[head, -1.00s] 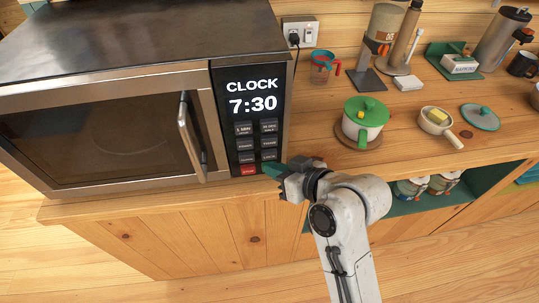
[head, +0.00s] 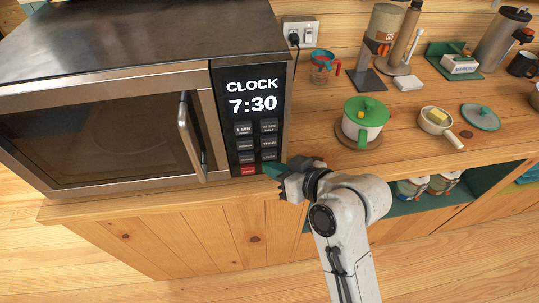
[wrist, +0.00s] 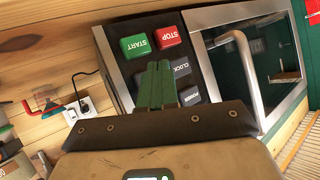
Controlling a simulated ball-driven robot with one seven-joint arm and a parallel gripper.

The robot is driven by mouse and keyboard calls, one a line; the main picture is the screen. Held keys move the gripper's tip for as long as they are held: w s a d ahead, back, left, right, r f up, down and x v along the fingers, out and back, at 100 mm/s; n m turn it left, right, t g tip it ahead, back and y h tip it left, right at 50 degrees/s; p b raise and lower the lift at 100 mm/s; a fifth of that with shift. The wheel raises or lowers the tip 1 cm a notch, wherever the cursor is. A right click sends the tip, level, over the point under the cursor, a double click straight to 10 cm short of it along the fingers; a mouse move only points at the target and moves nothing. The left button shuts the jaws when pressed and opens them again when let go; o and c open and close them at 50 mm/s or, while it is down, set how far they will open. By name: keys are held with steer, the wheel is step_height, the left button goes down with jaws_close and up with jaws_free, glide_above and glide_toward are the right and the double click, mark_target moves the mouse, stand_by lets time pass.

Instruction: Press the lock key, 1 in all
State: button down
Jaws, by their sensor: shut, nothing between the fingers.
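The microwave's key panel (head: 247,195) shows two columns of dark keys and a red key (head: 248,170) at the bottom. The small labels are hard to read there, and I cannot read LOCK on any key. In the wrist view the panel looks turned over, with a green START key (wrist: 135,46), a red STOP key (wrist: 169,37), a CLOCK key (wrist: 181,67) and a POWER key (wrist: 189,95). My gripper (head: 270,169) is shut and empty, its green fingertips at the panel's lower right. The fingers (wrist: 158,68) hide the spot beside CLOCK. I cannot tell whether they touch a key.
The display (head: 253,95) reads CLOCK 7:30. The microwave door handle (head: 191,137) sticks out left of the panel. A green-lidded pot (head: 364,119), a small pan (head: 436,121) and a measuring cup (head: 322,66) stand on the counter (head: 330,143) to the right.

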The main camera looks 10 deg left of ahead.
steer(key=shift+w, duration=0.2)
steer(key=shift+w+a, duration=0.1)
steer(key=shift+w, duration=0.1)
steer(key=shift+w+a, duration=0.1)
steer(key=shift+w, duration=0.25)
stand_by(0.7)
steer(key=shift+s, duration=0.1)
steer(key=shift+s+d+p, duration=0.2)
steer(key=shift+s+p, duration=0.25)
steer(key=shift+s, duration=0.2)
steer(key=s+p, duration=0.1)
steer(key=s, duration=0.1)
steer(key=s+d, duration=0.1)
steer(key=s, duration=0.1)
steer(key=shift+s+d+p, duration=0.2)
steer(key=shift+s+p, duration=0.15)
steer(key=shift+s, duration=0.05)
stand_by(0.9)
